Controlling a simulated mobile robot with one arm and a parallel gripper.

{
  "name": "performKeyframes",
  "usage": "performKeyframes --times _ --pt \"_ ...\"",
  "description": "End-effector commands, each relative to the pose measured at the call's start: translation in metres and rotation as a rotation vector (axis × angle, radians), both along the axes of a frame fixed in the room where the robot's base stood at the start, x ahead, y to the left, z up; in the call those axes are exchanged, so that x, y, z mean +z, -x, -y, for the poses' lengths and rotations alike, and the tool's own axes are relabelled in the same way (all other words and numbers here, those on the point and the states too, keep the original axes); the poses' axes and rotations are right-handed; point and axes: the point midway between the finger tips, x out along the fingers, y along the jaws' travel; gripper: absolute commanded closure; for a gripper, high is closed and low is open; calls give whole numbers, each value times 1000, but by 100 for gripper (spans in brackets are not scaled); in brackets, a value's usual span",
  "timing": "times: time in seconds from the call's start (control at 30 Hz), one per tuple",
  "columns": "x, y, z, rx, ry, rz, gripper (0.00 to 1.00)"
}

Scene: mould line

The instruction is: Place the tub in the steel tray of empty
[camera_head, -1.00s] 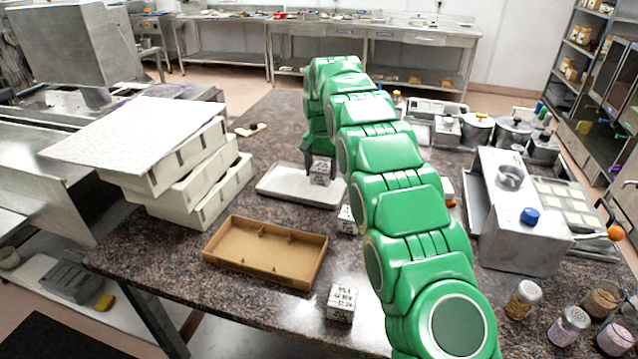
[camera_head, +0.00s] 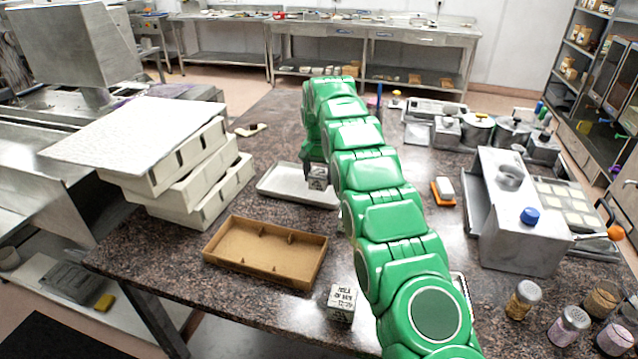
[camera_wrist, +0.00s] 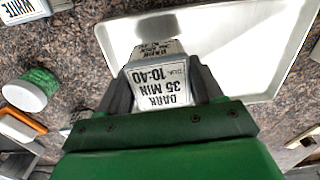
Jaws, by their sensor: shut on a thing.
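My gripper (camera_head: 316,170) is shut on a small tub (camera_head: 317,183) with a white label. In the wrist view the tub (camera_wrist: 160,86) sits between the two fingers (camera_wrist: 162,92), and its label reads "DARK 35 MIN 10:40". The shallow pale steel tray (camera_head: 275,184) lies on the counter; the tub is at its right part, inside the rim as seen from the wrist, where the tray (camera_wrist: 255,40) looks empty otherwise. I cannot tell whether the tub touches the tray floor.
A brown open box (camera_head: 222,258) and another labelled tub (camera_head: 341,304) stand nearer the front. Stacked white moulds (camera_head: 175,165) rise on the left. A tub marked "WHITE" (camera_wrist: 30,10) and a green round item (camera_wrist: 30,90) lie beside the tray. A steel unit (camera_head: 515,225) stands right.

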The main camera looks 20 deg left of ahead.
Motion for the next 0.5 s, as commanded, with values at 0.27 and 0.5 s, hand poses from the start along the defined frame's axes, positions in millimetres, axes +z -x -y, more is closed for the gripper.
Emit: performKeyframes --times 0.27,0.5 --pt "-12 -1 -1 0 1 -1 68" --pt "-31 -1 0 0 2 -3 68"
